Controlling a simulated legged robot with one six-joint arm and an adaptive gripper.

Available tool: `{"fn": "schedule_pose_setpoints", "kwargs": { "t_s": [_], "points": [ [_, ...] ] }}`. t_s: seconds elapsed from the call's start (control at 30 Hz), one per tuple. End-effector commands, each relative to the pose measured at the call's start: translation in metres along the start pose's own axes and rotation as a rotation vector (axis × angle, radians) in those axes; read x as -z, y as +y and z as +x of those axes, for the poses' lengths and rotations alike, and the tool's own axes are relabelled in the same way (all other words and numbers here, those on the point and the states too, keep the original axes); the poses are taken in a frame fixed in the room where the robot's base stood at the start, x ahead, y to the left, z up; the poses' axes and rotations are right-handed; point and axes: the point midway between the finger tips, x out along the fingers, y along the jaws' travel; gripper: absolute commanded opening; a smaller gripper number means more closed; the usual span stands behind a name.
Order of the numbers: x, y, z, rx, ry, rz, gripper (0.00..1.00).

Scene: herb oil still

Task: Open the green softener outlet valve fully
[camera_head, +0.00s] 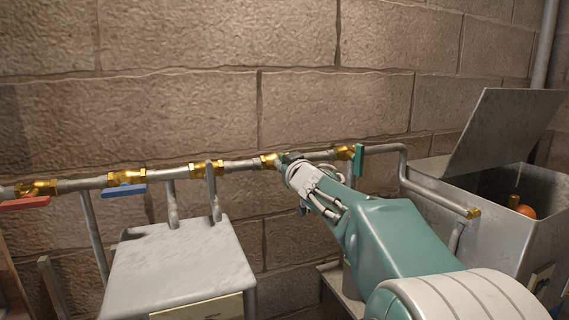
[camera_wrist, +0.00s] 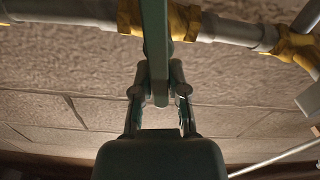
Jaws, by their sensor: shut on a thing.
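A green lever handle (camera_wrist: 155,50) hangs across a brass valve body (camera_wrist: 130,15) in the wrist view, at right angles to the grey pipe. My gripper (camera_wrist: 160,82) is shut on this lever, with one finger on each side near its free end. In the head view my gripper (camera_head: 291,162) is at the pipe, just right of a brass valve (camera_head: 268,160), and mostly hides the held lever. A second green lever (camera_head: 358,160) stands across the pipe at a brass valve (camera_head: 344,153) farther right. I cannot tell from labels which is the softener outlet.
A blue lever (camera_head: 124,190) and a red lever (camera_head: 25,203) lie along the pipe at left. A grey cabinet (camera_head: 172,268) with two upright pipes stands below the pipe. At right is an open metal tank (camera_head: 480,245) with a raised lid (camera_head: 503,130).

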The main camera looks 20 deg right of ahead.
Motion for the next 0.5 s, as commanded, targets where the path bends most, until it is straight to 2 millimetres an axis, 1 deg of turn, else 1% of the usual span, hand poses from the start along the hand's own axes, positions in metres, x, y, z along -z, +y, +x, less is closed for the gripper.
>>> {"fn": "schedule_pose_setpoints", "kwargs": {
  "t_s": [0.5],
  "points": [
    [-0.004, -0.012, 0.000, 0.003, -0.002, -0.479, 0.00]
  ]
}}
